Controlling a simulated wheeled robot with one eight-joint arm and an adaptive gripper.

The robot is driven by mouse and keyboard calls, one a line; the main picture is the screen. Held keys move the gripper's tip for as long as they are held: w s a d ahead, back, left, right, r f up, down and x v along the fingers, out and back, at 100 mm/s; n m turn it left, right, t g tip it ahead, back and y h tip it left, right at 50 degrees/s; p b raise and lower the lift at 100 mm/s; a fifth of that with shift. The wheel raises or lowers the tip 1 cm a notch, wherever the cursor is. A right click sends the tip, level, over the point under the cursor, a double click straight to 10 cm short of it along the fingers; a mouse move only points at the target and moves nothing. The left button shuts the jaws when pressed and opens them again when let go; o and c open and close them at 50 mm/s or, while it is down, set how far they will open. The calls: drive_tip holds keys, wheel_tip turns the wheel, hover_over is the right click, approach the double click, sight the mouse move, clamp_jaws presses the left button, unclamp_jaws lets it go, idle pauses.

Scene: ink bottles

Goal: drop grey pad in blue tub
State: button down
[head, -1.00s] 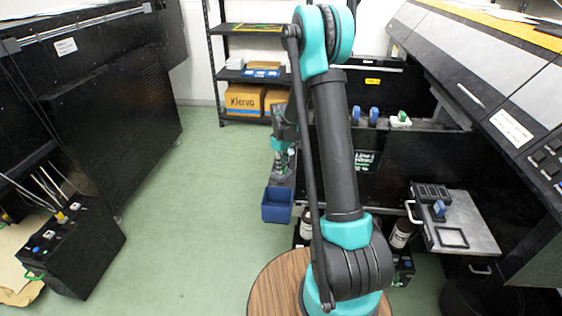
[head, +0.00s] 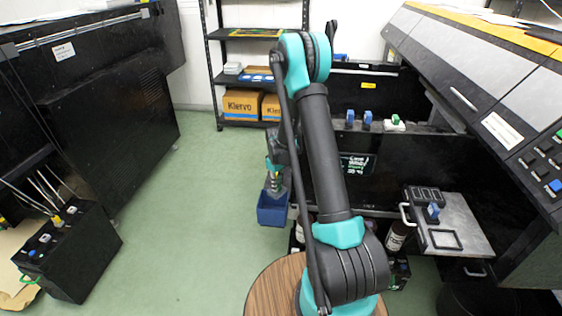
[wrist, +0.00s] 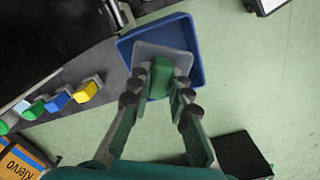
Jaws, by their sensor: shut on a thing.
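The blue tub (head: 272,211) sits at the left end of a low dark surface, left of my arm in the head view. In the wrist view the tub (wrist: 200,62) opens toward the camera, with its rim around the pad. The grey pad (wrist: 146,50) is a flat square with a green block on top. My gripper (wrist: 163,84) is shut on that green block and holds the pad over the tub. Whether the pad touches the tub floor cannot be told. In the head view my gripper (head: 274,183) is right above the tub, and the pad is hidden.
Green, blue and yellow capped items (wrist: 87,91) stand in a row beside the tub. A metal side table (head: 460,230) with a blue-handled item is at the right. The green floor (head: 190,210) left of the tub is clear.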

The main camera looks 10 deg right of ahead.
drive_tip(key=c, duration=1.3)
unclamp_jaws()
drive_tip(key=shift+c, duration=0.2)
wheel_tip(320, 180, up, 12)
drive_tip(key=s+d+r+m+t, duration=0.1)
drive_tip(key=s+r+m, duration=0.1)
drive_tip(key=s+r, duration=0.35)
drive_tip(key=s+d+r+m+t, duration=0.1)
drive_tip(key=s+d+r+m, duration=0.1)
drive_tip(key=s, duration=0.7)
drive_tip(key=s+f+m+t, duration=0.1)
drive_tip(key=s+m, duration=0.3)
drive_tip(key=s, duration=1.1)
drive_tip(key=shift+s+d+t, duration=0.4)
drive_tip(key=shift+d+t, duration=0.05)
drive_tip(key=shift+t, duration=0.15)
